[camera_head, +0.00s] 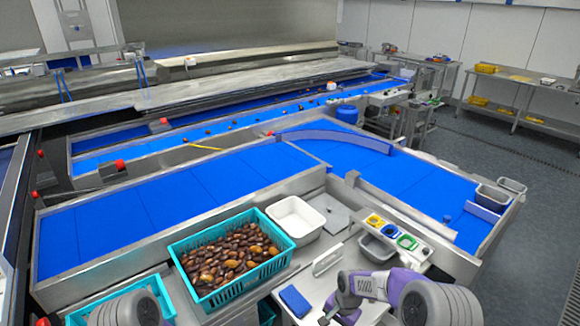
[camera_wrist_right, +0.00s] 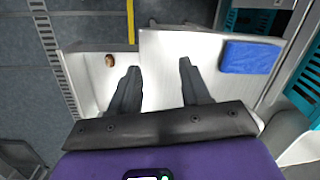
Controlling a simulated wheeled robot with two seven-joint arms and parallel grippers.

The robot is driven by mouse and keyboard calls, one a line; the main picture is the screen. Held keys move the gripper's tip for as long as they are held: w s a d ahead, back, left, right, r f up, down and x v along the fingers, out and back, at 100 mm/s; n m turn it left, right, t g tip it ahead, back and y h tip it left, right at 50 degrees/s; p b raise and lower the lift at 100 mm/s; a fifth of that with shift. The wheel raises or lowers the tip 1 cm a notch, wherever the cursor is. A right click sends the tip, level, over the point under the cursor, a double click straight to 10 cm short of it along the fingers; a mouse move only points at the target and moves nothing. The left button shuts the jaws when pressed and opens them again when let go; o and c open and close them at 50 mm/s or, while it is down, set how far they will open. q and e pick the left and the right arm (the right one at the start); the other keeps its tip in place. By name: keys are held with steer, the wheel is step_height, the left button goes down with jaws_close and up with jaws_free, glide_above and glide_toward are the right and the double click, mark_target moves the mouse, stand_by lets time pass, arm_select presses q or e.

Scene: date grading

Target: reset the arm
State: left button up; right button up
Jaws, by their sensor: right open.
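My right arm reaches in from the bottom right of the head view, over the steel work surface (camera_head: 328,278). In the right wrist view my right gripper (camera_wrist_right: 158,66) has its two dark fingers spread apart, with nothing between them. Below them is a pale surface. A single brown date (camera_wrist_right: 110,60) lies on the pale surface left of the fingers. Only a rounded link of my left arm shows at the bottom left of the head view; the left gripper is out of frame.
A teal crate (camera_head: 188,276) full of dates stands left of my right arm, with a white bin (camera_head: 296,217) behind it. A blue block (camera_head: 294,301) lies on the work surface, also in the wrist view (camera_wrist_right: 250,57). Blue conveyor belts (camera_head: 150,205) run behind.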

steer(key=s+a+f+n+y+b, duration=0.1)
steer(key=s+f+n+b, duration=0.1)
steer(key=s+f, duration=0.7)
steer(key=s+a+f+n+y+b, duration=0.1)
steer(key=s+f+b, duration=0.4)
steer(key=s+f, duration=0.5)
steer(key=s+a+n, duration=0.1)
steer(key=s+n, duration=0.1)
steer(key=s, duration=0.3)
steer(key=shift+s+a+f+t+y, duration=0.2)
steer(key=shift+a+t+y, duration=0.1)
steer(key=shift+t, duration=0.1)
steer(key=shift+c, duration=0.4)
